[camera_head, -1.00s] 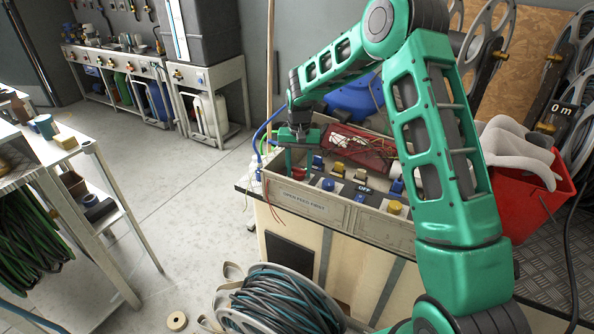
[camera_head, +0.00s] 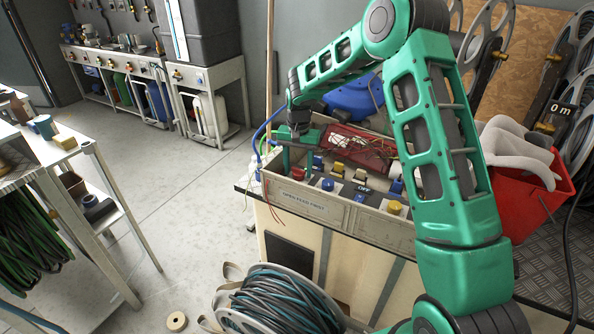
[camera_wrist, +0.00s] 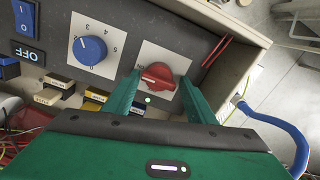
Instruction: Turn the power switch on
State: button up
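A control panel (camera_wrist: 210,25) on the bench carries a red rotary knob (camera_wrist: 158,76) on a pale plate, with a small lit green light beside it. A blue numbered dial (camera_wrist: 90,50) is left of it. A blue rocker switch (camera_wrist: 25,15) marked "I" is at the far left, cut by the frame edge, near an "OFF" label (camera_wrist: 28,53). My gripper (camera_wrist: 160,82) has its green fingers apart, one on each side of the red knob, with small gaps showing. In the head view, my gripper (camera_head: 298,165) is at the panel's left end; its fingers partly hide the knob.
A blue cable (camera_wrist: 285,135) hangs off the bench side. A hose reel (camera_head: 275,302) stands in front. A red bin (camera_head: 545,195) is at right.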

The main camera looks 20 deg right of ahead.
notch_tip(320, 180, up, 11)
jog(key=shift+f, duration=0.2)
dwell(0.6)
jog(key=s+d+r, duration=0.3)
jog(key=s+d, duration=0.2)
jog(key=s, duration=0.3)
jog(key=s+d+r+h, duration=0.1)
jog(key=s+d+r, duration=0.35)
jog(key=s, duration=0.25)
jog(key=s+d+r, duration=0.2)
jog(key=s+d, duration=0.4)
jog(key=s, duration=0.2)
jog(key=s+f, duration=0.1)
jog(key=s, duration=1.1)
jog(key=s+d+f+y, duration=0.1)
jog(key=s+f, duration=0.1)
jog(key=s, duration=1)
jog(key=shift+s+d, duration=0.25)
jog(key=shift+s, duration=0.15)
